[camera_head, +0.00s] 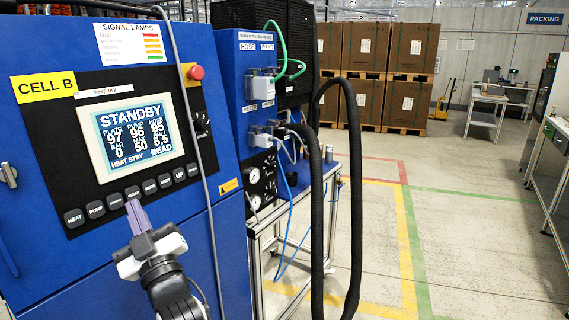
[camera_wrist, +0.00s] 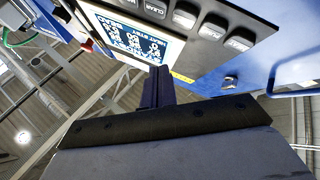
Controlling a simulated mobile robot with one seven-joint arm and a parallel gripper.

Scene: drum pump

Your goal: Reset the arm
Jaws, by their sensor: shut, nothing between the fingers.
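My gripper (camera_head: 137,216) is shut and empty, in front of the lower part of the blue cabinet's black control panel (camera_head: 70,160). Its purple-grey fingers point up toward the row of buttons (camera_head: 133,193), near the CLEAR button. I cannot tell whether the tips touch the panel. The screen (camera_head: 135,137) above reads STANDBY, with PLATE 97, PUMP 96, HOSE 95, BAR 0 and HEAT STBY. In the wrist view my shut fingers (camera_wrist: 158,85) stand in front of the screen (camera_wrist: 135,38), with several buttons (camera_wrist: 185,17) at the upper right.
A red stop button (camera_head: 196,72) sits at the panel's upper right. A grey cable hangs down the cabinet front, right of my gripper. Thick black hoses (camera_head: 352,200) loop beside a metal cart. Stacked boxes (camera_head: 390,75) stand behind. The floor at right is open.

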